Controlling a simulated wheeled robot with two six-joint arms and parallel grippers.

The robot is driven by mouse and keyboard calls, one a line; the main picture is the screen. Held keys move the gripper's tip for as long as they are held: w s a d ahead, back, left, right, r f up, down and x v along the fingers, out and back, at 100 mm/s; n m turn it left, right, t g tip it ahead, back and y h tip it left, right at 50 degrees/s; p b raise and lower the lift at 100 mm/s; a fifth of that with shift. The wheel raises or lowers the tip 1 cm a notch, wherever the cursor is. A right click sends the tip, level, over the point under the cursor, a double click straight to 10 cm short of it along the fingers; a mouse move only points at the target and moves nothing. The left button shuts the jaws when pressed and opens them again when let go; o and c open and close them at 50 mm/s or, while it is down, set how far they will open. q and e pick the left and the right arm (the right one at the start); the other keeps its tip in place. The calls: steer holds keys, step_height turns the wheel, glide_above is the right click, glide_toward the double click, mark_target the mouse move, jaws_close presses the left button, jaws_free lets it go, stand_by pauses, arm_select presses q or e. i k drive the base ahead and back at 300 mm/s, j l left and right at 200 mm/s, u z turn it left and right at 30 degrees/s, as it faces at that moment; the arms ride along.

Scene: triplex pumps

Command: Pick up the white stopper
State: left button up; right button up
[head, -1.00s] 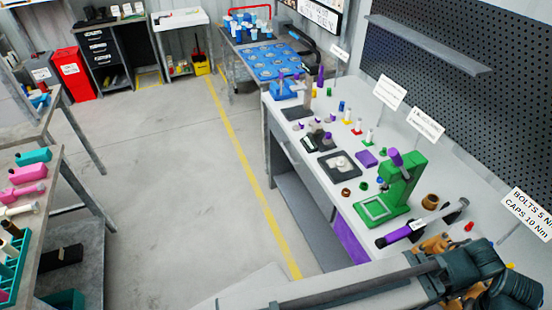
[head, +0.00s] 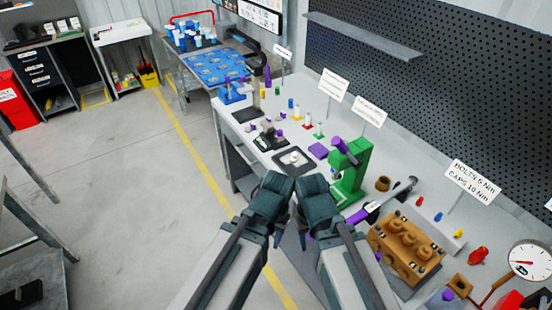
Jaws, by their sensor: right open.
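A small white round piece (head: 293,158), which may be the white stopper, sits in a dark square tray (head: 278,165) on the long workbench; it is too small to identify surely. My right gripper (head: 313,187) is in front of the bench, short of the tray in the picture, and is open with nothing seen in it. My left gripper (head: 272,192) is close beside it on the left; its fingers are hidden behind its dark housing.
A green press (head: 350,172) stands right of the tray. An orange-brown block with several round parts (head: 405,243) lies farther right, by a dial gauge (head: 529,261). A purple block (head: 318,150) and small coloured parts stand behind. Signs line the back.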

mark_target(294, 159)
steer(key=j+z, duration=0.1)
steer(key=z, duration=0.15)
steer(key=j+z, duration=0.15)
steer(key=z, duration=0.15)
steer(key=j+z, duration=0.25)
steer(key=j, duration=0.4)
steer(key=j+z, duration=0.3)
steer(key=j, duration=1.3)
steer(key=k+j+z, duration=0.1)
steer(key=j, duration=0.85)
